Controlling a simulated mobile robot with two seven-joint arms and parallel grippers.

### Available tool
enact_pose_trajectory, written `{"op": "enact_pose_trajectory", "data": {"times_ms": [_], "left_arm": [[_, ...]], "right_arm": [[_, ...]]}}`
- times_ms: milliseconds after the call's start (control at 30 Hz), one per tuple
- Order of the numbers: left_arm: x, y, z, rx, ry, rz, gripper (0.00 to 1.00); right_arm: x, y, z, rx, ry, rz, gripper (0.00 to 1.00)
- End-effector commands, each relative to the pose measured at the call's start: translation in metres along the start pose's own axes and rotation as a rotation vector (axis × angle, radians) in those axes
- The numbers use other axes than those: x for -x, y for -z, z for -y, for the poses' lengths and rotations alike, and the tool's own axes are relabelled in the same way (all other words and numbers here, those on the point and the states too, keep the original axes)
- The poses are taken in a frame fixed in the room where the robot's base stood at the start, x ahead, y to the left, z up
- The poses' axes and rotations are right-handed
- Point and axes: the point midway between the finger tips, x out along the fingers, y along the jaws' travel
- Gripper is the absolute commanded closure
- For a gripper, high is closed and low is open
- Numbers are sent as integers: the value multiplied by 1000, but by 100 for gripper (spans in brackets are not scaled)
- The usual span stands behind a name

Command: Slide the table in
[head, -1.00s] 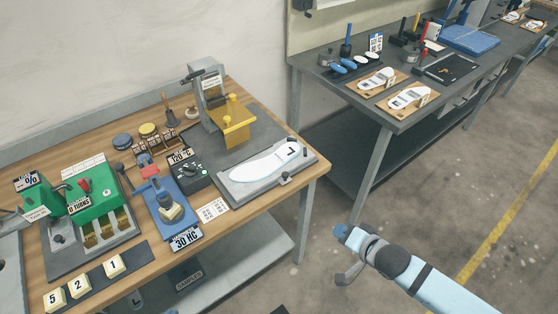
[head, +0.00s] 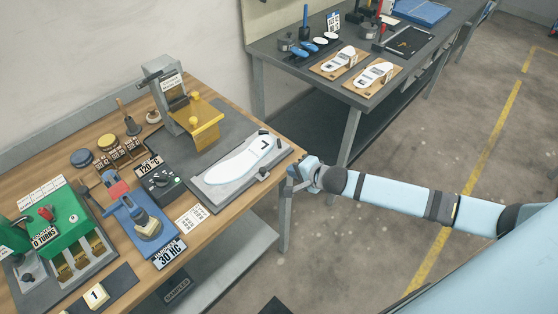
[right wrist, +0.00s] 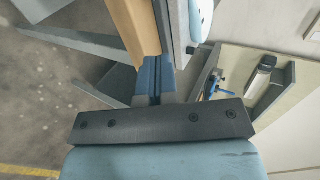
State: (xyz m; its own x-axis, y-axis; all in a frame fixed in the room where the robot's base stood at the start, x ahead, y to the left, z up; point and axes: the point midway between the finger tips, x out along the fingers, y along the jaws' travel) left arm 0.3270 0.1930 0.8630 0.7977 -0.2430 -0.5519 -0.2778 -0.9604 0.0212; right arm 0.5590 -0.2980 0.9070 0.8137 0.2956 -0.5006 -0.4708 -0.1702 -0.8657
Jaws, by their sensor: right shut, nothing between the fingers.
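The sliding table (head: 234,194) is a grey plate near the right end of the wooden bench. A white insole (head: 238,165) marked 7 lies on it, and a dark knob (head: 263,173) sits at its front edge. My right gripper (head: 293,172) is shut and empty beside the bench's right corner, just right of the plate. In the right wrist view its blue fingers (right wrist: 153,78) are together, close to the bench edge and the grey plate (right wrist: 176,30). Contact cannot be told. My left gripper is not in view.
The wooden bench (head: 200,225) also holds a control box (head: 165,182), a blue device (head: 140,215) and a green machine (head: 60,225). A second dark table (head: 385,92) with insoles on wooden boards stands behind. The floor to the right is open.

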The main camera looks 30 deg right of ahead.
Motion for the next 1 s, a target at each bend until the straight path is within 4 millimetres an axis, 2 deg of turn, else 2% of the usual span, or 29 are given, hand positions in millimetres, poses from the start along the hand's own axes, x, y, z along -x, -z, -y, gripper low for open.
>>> {"op": "enact_pose_trajectory", "data": {"times_ms": [100, 333, 500, 867, 1000], "left_arm": [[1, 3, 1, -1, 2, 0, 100], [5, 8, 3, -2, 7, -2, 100], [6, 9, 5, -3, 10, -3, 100], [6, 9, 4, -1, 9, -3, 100], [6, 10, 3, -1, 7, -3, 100]], "right_arm": [[-25, 0, 3, 2, 2, -1, 100], [-48, 0, 16, 3, 1, 0, 100], [-56, 0, 20, 1, 0, 0, 100], [-58, 0, 20, 1, 0, 1, 100], [-68, 0, 26, -3, 0, -1, 100]]}}
